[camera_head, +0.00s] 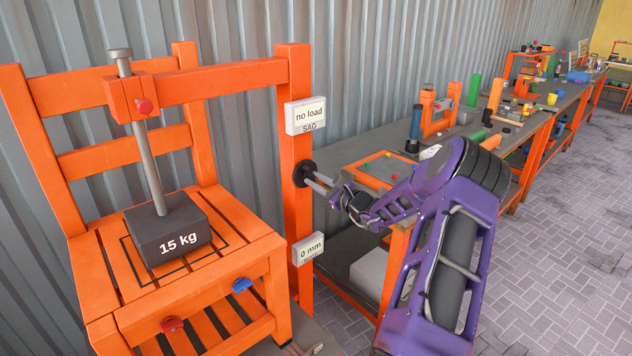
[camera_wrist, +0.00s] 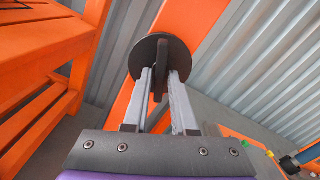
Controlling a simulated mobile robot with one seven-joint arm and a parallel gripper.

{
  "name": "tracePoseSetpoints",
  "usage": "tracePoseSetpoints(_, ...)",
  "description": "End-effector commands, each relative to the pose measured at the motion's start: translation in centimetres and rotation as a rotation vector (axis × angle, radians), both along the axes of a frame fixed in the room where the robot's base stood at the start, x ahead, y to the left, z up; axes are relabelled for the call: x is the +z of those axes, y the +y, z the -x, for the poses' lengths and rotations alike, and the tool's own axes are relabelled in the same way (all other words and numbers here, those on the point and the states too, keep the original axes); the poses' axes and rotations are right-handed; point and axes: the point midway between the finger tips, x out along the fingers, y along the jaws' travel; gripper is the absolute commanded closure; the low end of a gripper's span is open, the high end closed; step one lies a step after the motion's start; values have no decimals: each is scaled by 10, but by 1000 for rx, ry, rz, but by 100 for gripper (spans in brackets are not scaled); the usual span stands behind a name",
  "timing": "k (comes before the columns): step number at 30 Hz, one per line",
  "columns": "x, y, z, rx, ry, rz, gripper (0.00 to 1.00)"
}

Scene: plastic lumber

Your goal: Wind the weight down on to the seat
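The dark weight (camera_head: 172,232) marked "15 kg" hangs on a grey rod (camera_head: 150,165) over the outlined square on the orange chair's seat (camera_head: 105,265). From this view I cannot tell a small gap from contact. The rod passes through an orange block (camera_head: 140,95) on the frame's arm. A black round knob (camera_head: 299,174) with a raised bar sits on the orange post (camera_head: 292,130); it also shows in the wrist view (camera_wrist: 144,55). My gripper (camera_wrist: 162,72) has its fingers on either side of the knob's bar, closed in close to it.
A sign (camera_head: 305,115) on the post reads "no load" and "SAG"; a lower sign (camera_head: 308,248) reads "0 mm". A workbench (camera_head: 430,165) with several objects runs along the corrugated wall; paved floor (camera_head: 555,260) is open at right.

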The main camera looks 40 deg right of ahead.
Motion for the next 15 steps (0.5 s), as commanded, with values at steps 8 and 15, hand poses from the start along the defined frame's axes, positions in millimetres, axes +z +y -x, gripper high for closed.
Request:
tracePoseSetpoints(8, 0, 0, 0, 0, 0, 0, 100)
tracePoseSetpoints(15, 0, 0, 0, 0, 1, -7, 100)
